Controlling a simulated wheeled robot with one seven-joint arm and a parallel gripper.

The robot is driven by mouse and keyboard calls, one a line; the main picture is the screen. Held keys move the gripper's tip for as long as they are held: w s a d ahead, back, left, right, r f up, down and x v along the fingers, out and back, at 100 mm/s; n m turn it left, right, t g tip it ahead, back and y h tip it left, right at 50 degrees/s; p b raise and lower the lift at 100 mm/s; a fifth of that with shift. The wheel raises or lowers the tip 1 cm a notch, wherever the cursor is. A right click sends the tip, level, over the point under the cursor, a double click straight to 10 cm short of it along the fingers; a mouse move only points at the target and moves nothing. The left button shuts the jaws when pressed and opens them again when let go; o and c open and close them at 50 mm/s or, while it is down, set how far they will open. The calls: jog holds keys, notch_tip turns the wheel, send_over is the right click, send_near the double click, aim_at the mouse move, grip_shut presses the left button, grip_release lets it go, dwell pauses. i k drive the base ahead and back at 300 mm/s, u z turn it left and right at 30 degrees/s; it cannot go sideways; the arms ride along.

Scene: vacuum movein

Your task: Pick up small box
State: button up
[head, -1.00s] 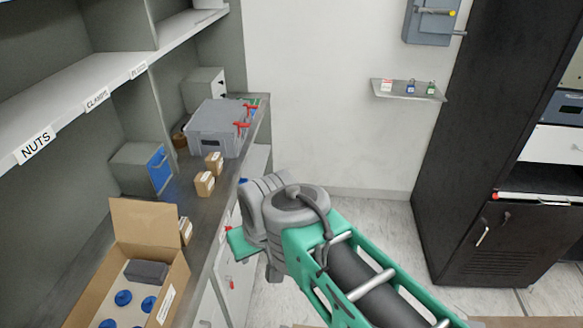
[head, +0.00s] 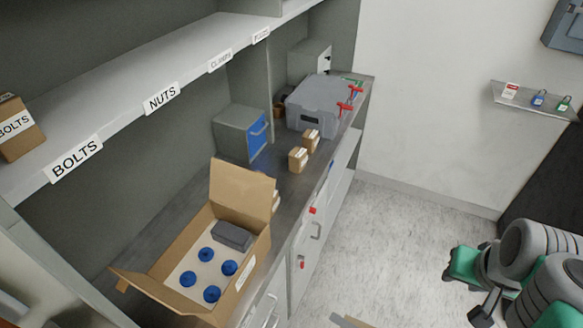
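Two small cardboard boxes with white labels stand close together on the grey counter: a nearer small box (head: 298,160) and a farther small box (head: 311,140). Another small box (head: 275,202) is mostly hidden behind the raised flap of the large open carton. A labelled cardboard box (head: 17,128) sits on the upper shelf at the left, by the BOLTS sign. My arm's grey and green links show at the lower right, well away from the counter boxes. I cannot make out my gripper's fingers.
The large open carton (head: 172,287) holds blue-capped items and a dark grey block. A blue-fronted drawer unit (head: 240,134) and a grey case (head: 318,104) with red clamps stand farther back. A wall shelf (head: 525,101) holds padlocks.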

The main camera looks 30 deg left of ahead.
aim_at(298, 158)
jog(key=z, duration=0.05)
jog(key=k, duration=0.4)
jog(key=u, duration=1.1)
jog(key=k, duration=0.95)
jog(key=z, duration=1.05)
jog(key=i, duration=1.55)
jog(key=u, duration=1.3)
jog(key=i, duration=0.35)
jog(key=u, duration=0.25)
